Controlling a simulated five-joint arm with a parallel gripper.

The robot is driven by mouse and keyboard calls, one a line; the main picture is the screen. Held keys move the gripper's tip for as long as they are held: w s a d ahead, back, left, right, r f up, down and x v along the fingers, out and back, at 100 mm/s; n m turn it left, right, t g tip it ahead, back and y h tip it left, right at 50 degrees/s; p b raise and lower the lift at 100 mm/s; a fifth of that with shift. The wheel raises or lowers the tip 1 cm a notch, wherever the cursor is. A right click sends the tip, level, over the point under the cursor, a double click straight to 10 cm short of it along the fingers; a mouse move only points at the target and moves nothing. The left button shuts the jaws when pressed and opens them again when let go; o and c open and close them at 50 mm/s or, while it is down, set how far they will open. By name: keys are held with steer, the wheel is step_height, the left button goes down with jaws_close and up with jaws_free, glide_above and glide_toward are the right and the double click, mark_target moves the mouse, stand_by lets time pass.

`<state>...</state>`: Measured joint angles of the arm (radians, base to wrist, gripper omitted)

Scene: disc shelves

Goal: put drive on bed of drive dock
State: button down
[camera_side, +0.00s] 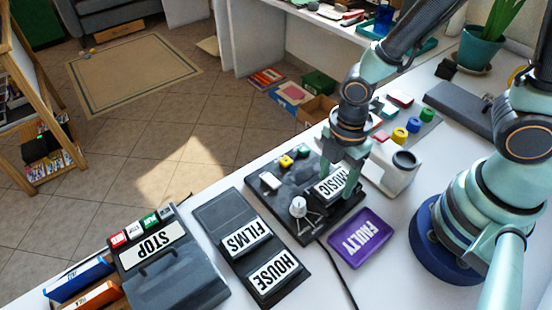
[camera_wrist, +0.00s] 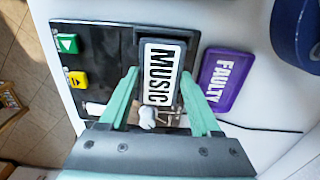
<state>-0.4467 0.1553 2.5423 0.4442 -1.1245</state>
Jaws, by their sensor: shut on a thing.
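The drive labelled MUSIC (camera_side: 332,182) is dark with a white label, and it also shows in the wrist view (camera_wrist: 160,72). My gripper (camera_wrist: 159,74) is shut on it, with one pale green finger along each long side. In the side view my gripper (camera_side: 338,172) is over the right part of the drive dock (camera_side: 292,226), a dark flat unit with buttons on its left part. The drive is at the dock's bed; I cannot tell whether it touches it.
A purple FAULTY tray (camera_side: 361,238) lies right of the dock. A dark rack (camera_side: 222,208) with FILMS and HOUSE drives lies left. A STOP deck (camera_side: 170,270) is farther left. A white holder (camera_side: 392,172) stands close behind my gripper. A cable runs in front.

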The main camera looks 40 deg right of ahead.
mark_target(335, 183)
steer(key=shift+f, duration=0.25)
steer(key=shift+c, duration=0.5)
jaws_free()
steer(key=shift+f, duration=0.15)
step_height(335, 183, up, 12)
steer(key=w+d+r+m+t, duration=0.2)
steer(key=d+r+m, duration=0.3)
steer(key=m, duration=0.4)
steer(key=w+d+r+m+t, duration=0.3)
steer(key=d+r+m, duration=0.2)
steer(key=m, duration=0.4)
steer(key=shift+w+d+t, duration=0.25)
steer(key=shift+d+t, duration=0.05)
steer(key=shift+d, duration=0.2)
